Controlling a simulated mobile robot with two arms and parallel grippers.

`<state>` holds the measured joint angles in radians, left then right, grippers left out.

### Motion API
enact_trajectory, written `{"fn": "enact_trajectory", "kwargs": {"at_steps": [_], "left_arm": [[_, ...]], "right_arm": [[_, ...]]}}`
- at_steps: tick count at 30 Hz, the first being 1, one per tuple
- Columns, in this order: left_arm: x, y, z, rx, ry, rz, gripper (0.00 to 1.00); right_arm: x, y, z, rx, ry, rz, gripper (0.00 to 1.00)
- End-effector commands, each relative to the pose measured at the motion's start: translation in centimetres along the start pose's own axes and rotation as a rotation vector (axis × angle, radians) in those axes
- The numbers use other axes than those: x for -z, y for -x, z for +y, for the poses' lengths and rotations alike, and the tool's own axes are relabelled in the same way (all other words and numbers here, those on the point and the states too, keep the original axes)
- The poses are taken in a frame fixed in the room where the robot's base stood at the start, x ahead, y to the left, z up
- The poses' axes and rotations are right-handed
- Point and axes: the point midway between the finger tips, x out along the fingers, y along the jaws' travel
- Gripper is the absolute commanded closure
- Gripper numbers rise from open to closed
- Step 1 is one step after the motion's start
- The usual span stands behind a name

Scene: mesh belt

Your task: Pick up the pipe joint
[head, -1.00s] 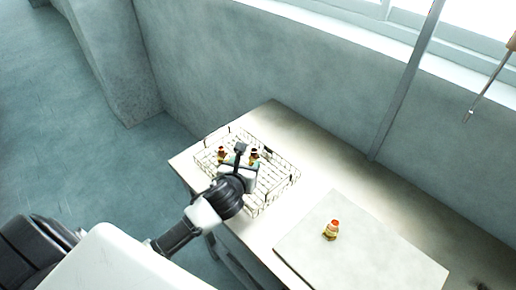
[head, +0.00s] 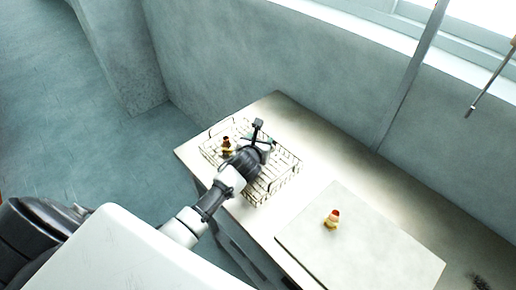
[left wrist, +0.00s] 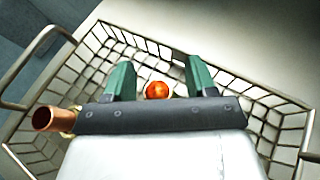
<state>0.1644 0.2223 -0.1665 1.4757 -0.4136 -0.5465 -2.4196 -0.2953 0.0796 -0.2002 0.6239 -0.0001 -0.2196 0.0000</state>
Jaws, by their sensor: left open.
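My left gripper (head: 262,138) is over the wire basket (head: 256,199), open. In the left wrist view its two green fingers (left wrist: 160,78) stand apart, with the orange-red round end of a pipe joint (left wrist: 158,90) showing between them; the rest of that joint is mostly hidden by the gripper. A second joint, with a copper-coloured open end (left wrist: 46,119), is at the left of the basket, left of the gripper; in the head view it is a brass piece (head: 227,147). A third joint (head: 332,219) with a red top stands on a pale board. My right gripper is not in view.
The basket's wire rim (left wrist: 262,88) and looped handle (left wrist: 22,75) surround the gripper area. The pale board (head: 385,255) lies on the table to the right, mostly clear. A wall runs behind the table. A screwdriver-like tool (head: 490,80) hangs at upper right.

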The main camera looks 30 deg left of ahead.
Motion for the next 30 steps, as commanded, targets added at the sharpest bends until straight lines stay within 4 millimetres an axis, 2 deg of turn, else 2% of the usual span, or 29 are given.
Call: {"fn": "enact_trajectory", "kwargs": {"at_steps": [8,19,30], "left_arm": [[0.01,-0.26,0.01,0.000,0.000,0.000,0.43],[0.09,-0.23,0.01,0.000,0.000,0.002,0.99],[-0.03,-0.14,0.03,0.000,-0.001,0.003,1.00]], "right_arm": [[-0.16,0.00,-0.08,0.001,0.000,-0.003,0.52],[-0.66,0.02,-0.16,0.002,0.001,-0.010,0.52],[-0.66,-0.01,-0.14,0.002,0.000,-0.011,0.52]]}}
